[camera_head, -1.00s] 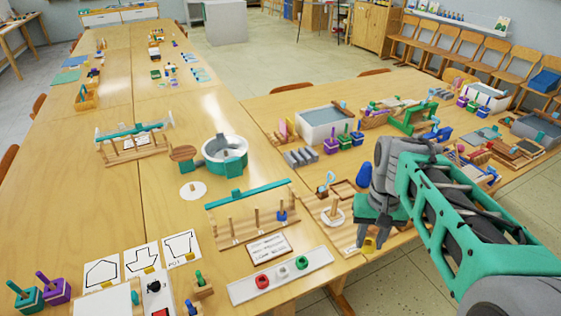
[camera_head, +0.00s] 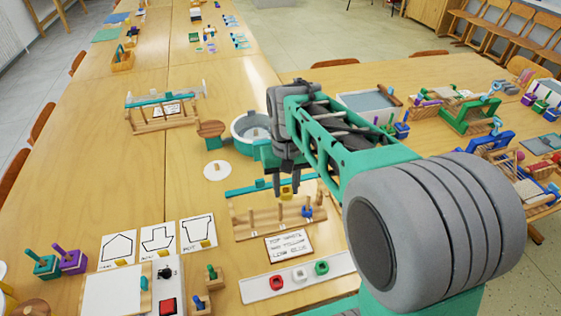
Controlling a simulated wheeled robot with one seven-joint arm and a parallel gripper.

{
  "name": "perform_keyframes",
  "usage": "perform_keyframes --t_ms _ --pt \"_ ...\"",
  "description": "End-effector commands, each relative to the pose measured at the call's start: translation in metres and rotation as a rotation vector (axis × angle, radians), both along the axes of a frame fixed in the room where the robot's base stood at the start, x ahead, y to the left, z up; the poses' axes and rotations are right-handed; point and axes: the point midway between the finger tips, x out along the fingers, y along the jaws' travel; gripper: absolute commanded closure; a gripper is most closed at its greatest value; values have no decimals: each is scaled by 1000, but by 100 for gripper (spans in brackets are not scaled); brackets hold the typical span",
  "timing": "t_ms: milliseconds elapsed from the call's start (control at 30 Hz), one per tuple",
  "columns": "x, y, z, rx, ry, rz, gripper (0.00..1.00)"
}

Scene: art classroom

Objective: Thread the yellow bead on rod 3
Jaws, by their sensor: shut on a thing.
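My gripper (camera_head: 286,182) points down, shut on the yellow bead (camera_head: 286,193). It holds the bead over the wooden rod rack (camera_head: 262,221), which has upright pegs and a teal bar (camera_head: 245,188) along its back. In this view the bead overlaps the rack's middle-right part; whether it touches a rod, I cannot tell. A blue bead (camera_head: 307,211) sits low on the rightmost rod (camera_head: 308,200). My gripper and arm hide part of the teal bar. The rod numbers are too small to read.
A printed card (camera_head: 288,245) lies in front of the rack. Before it, a white tray (camera_head: 340,266) holds red, white and green beads. A round teal-and-white container (camera_head: 248,124) stands behind. Drawing cards (camera_head: 157,239) lie to the left. Bare table is at far left.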

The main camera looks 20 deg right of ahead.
Motion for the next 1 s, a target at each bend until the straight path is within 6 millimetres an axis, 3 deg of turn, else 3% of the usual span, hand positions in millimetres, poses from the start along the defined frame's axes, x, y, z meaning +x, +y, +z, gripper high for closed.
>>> perform_keyframes --t_ms 133,300,367,1000 --pt "21 -35 5 0 7 -273 100" --pt "41 -75 -9 0 5 -607 100" --pt "44 -82 -13 0 3 -672 100" --pt "45 -87 -69 -1 0 -709 100"
